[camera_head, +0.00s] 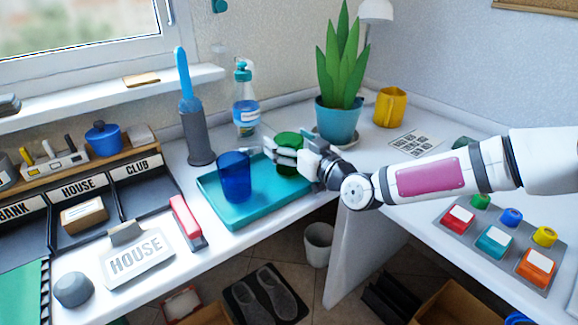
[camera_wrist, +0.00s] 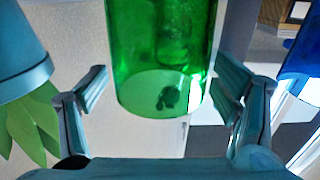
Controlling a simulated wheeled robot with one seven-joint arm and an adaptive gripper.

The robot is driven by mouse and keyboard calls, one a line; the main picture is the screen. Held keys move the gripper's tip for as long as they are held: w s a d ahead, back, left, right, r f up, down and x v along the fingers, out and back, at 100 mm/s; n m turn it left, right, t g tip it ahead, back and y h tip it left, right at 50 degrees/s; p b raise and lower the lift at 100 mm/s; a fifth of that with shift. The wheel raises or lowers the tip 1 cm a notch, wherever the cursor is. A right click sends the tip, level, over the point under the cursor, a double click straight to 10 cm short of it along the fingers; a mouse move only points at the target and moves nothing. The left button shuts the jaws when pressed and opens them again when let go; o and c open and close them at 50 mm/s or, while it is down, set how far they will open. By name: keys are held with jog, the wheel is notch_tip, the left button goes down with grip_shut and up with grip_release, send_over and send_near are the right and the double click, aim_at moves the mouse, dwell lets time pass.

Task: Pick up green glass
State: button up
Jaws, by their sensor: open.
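The green glass (camera_head: 290,168) stands on the right part of the teal tray (camera_head: 212,196) in the head view. My gripper (camera_head: 283,152) reaches in from the right at the glass and hides part of its middle. In the wrist view the green glass (camera_wrist: 160,60) fills the space ahead of the palm, between the two spread fingers of my gripper (camera_wrist: 163,82). The fingers are open, with a visible gap at the left finger. Whether the right finger touches the glass I cannot tell.
A blue glass (camera_head: 234,178) stands on the tray left of the green glass. A plant in a blue pot (camera_head: 338,122), a spray bottle (camera_head: 246,112) and a yellow mug (camera_head: 390,107) stand behind. A red stapler (camera_head: 187,222) lies left of the tray.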

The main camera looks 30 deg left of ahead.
jog(key=c, duration=1.8)
jog(key=shift+c, duration=0.6)
jog(key=shift+r, duration=0.2)
